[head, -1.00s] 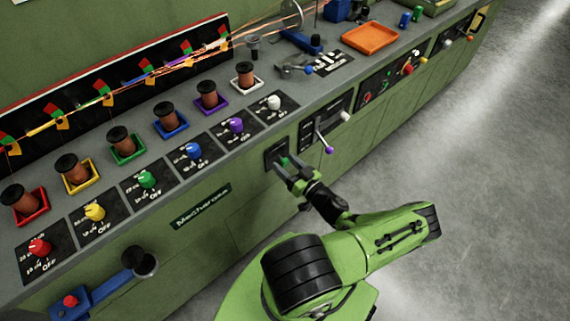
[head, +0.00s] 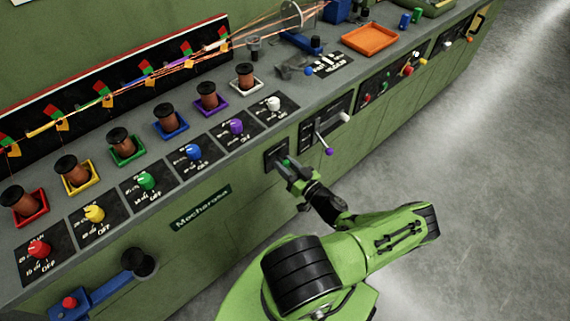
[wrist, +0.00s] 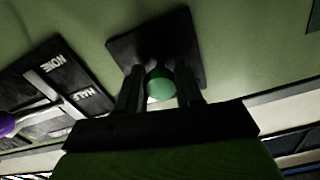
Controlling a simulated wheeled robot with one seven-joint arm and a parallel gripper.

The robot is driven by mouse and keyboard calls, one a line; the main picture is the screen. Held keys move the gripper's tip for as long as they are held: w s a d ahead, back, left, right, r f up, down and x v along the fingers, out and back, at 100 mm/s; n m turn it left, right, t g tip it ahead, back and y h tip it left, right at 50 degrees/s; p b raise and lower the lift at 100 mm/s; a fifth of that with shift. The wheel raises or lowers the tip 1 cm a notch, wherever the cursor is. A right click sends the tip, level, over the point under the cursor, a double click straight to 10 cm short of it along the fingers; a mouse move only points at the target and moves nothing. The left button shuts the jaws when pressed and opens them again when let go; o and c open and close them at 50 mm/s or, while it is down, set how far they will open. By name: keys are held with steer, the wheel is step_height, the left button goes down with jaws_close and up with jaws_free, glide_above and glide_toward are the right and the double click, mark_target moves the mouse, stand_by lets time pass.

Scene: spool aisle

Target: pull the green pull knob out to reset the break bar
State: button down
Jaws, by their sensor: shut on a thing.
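The green pull knob (wrist: 160,84) sits in front of a dark square plate (wrist: 182,38) on the green front panel. In the wrist view it lies between the two dark fingers of my gripper (wrist: 161,92), which is shut on it. In the head view my gripper (head: 286,168) is at the panel, with a bit of the green knob showing at the tips. The knob's shaft is hidden. I cannot make out the break bar.
A purple-ended lever (head: 328,151) on a dark slotted plate is just right of my gripper; its purple end (wrist: 6,124) also shows in the wrist view. Spools and coloured dials line the counter above. A blue lever (head: 120,277) is at lower left. The floor at right is clear.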

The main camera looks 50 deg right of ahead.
steer(key=v, duration=0.3)
steer(key=c, duration=0.7)
jaws_free()
steer(key=shift+c, duration=0.2)
steer(key=p+v, duration=0.1)
steer(key=v, duration=1.4)
steer(key=shift+s, duration=0.35)
steer(key=shift+w+r, duration=0.1)
